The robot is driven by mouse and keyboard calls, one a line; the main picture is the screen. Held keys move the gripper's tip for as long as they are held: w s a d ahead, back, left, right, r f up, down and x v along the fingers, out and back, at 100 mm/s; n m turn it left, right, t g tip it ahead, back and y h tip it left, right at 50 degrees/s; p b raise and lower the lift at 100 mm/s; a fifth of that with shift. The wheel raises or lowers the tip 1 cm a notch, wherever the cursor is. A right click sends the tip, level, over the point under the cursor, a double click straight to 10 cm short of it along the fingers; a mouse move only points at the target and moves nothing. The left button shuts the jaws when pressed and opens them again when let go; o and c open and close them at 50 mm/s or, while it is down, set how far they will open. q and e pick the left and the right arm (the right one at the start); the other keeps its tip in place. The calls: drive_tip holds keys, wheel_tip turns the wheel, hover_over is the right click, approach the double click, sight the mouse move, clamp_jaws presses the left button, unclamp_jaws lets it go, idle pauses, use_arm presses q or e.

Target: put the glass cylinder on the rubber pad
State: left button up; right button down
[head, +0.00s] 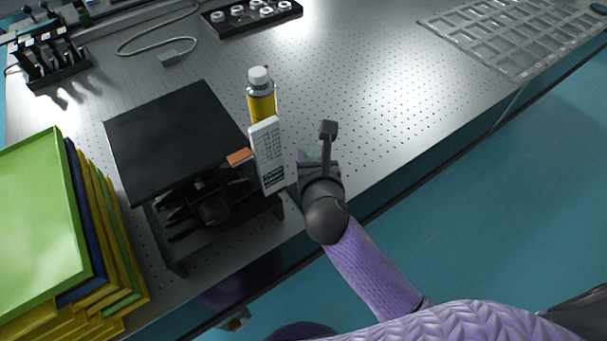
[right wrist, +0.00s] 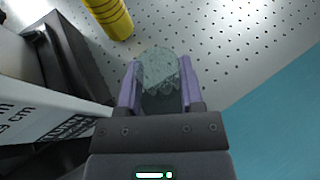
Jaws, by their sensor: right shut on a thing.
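My right gripper (head: 315,152) is near the table's front edge, just right of a white carton. It is shut on the glass cylinder (head: 313,151), a pale greenish clear piece mostly hidden by the gripper in the head view. In the right wrist view the glass cylinder (right wrist: 160,68) sits between the two purple fingers (right wrist: 159,90). No piece is surely the rubber pad; a flat black square top (head: 165,135) on a dark stand lies to the left, and I cannot tell whether it is the pad. My left gripper is not in view.
The white carton (head: 268,155) and a yellow bottle (head: 261,100) stand between the black square and my gripper. Stacked coloured trays (head: 40,215) are at left. A black rack (head: 250,15) is at the back, a grey compartment tray (head: 510,35) back right. The perforated table is clear right of the bottle.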

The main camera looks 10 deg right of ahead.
wheel_tip(320, 180, down, 9)
drive_tip(key=b, duration=0.5)
drive_tip(key=shift+s+a+f+b, duration=0.1)
drive_tip(key=shift+a+f+b, duration=0.05)
drive_tip(key=shift+b, duration=0.15)
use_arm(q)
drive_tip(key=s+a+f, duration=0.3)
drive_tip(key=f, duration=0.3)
use_arm(e)
drive_tip(key=shift+f, duration=0.1)
drive_tip(key=c, duration=0.6)
unclamp_jaws()
drive_tip(key=o, duration=0.4)
drive_tip(key=shift+c, duration=0.2)
drive_tip(key=shift+s+r, duration=0.2)
drive_tip(key=shift+r, duration=0.1)
use_arm(q)
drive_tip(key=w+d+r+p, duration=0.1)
drive_tip(key=p, duration=0.1)
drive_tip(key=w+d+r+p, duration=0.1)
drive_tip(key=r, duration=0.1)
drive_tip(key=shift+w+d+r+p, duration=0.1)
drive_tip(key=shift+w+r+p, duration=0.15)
drive_tip(key=shift+p, duration=0.15)
use_arm(e)
drive_tip(key=v, duration=1.1)
drive_tip(key=shift+s, duration=0.2)
